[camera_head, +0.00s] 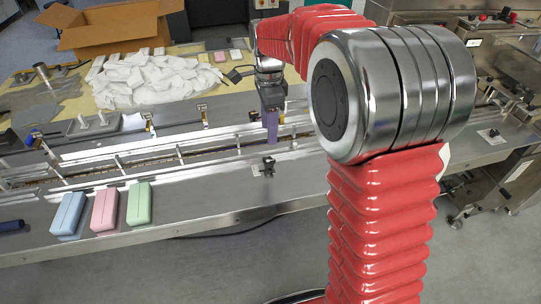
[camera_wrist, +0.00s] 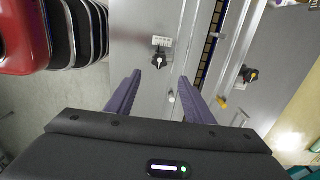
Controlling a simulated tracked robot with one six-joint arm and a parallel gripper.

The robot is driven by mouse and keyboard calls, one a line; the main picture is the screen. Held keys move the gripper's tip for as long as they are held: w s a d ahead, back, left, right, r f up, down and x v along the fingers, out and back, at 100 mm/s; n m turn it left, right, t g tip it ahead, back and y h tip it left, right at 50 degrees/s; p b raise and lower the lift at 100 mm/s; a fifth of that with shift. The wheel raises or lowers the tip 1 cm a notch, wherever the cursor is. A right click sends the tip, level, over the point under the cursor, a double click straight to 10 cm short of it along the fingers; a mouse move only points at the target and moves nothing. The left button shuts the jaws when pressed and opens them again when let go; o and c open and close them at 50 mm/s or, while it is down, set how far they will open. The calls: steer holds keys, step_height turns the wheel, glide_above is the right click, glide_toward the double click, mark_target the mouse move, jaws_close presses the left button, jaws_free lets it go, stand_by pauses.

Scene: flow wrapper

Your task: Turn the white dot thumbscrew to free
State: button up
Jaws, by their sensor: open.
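In the wrist view a dark thumbscrew (camera_wrist: 159,61) with a pale mark stands on the metal plate, beside a small white label. It is probably the white dot one, but the dot is too small to be sure. A second dark thumbscrew (camera_wrist: 249,74), with an orange-yellow mark, stands on the right beyond the slotted rail. My gripper (camera_wrist: 159,76) is open, its two purple fingers apart with nothing held. The first thumbscrew appears just beyond the gap between the fingertips, apart from them. In the head view my gripper (camera_head: 271,140) hangs above the rail, behind a dark knob (camera_head: 268,166) on the front plate.
The conveyor rail (camera_head: 120,165) runs across the bench. Blue (camera_head: 68,214), pink (camera_head: 104,210) and green (camera_head: 139,204) blocks lie at the front left. A pile of white packs (camera_head: 155,80) and a cardboard box (camera_head: 110,25) are behind. Another labelled knob (camera_head: 494,133) stands at right.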

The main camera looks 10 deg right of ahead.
mark_target(269, 161)
step_height(269, 161, down, 12)
steer(key=shift+r, duration=0.15)
stand_by(0.3)
